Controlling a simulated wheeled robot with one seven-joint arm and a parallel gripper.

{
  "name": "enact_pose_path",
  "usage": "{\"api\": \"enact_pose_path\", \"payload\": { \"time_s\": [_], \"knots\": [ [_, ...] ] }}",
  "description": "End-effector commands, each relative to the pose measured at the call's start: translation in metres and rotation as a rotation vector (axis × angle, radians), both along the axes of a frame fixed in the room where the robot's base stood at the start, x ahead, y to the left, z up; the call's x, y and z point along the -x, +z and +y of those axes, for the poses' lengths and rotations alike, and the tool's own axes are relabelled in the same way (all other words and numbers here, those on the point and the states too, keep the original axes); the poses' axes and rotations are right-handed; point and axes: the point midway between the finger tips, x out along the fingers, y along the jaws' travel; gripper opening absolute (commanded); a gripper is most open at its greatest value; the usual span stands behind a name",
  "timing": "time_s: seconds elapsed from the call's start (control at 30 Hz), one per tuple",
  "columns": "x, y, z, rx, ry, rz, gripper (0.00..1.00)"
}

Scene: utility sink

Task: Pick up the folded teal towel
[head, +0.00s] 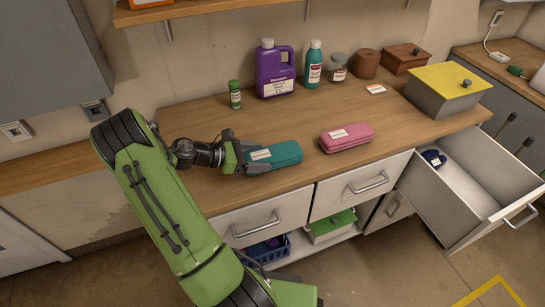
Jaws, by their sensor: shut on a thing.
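The folded teal towel (283,155) is a flat, rounded teal bundle with a white label. It lies at the front of the wooden counter, near its edge. My gripper (245,158) reaches in from the left and is shut on the towel's left end. Part of that end is hidden by the fingers. I cannot tell whether the towel is lifted off the counter.
A pink bundle (346,138) lies just right. Behind stand a green shaker (235,95), a purple jug (274,72), a teal bottle (313,66) and a jar (337,68). A yellow-lidded box (447,90) is at right, above an open drawer (465,190). The counter's left is clear.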

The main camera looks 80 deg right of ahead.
Motion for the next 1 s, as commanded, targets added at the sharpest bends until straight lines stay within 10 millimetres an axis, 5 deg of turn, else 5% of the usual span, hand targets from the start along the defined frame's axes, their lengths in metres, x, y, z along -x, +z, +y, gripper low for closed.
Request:
{"api": "enact_pose_path", "payload": {
  "time_s": [0.27, 0.63, 1.0],
  "knots": [
    [0.000, 0.008, 0.000, 0.003, 0.000, 0.001, 0.42],
    [-0.001, 0.093, 0.000, 0.003, 0.001, -0.002, 0.42],
    [0.000, 0.100, 0.000, 0.000, -0.001, 0.001, 0.42]
  ]
}}
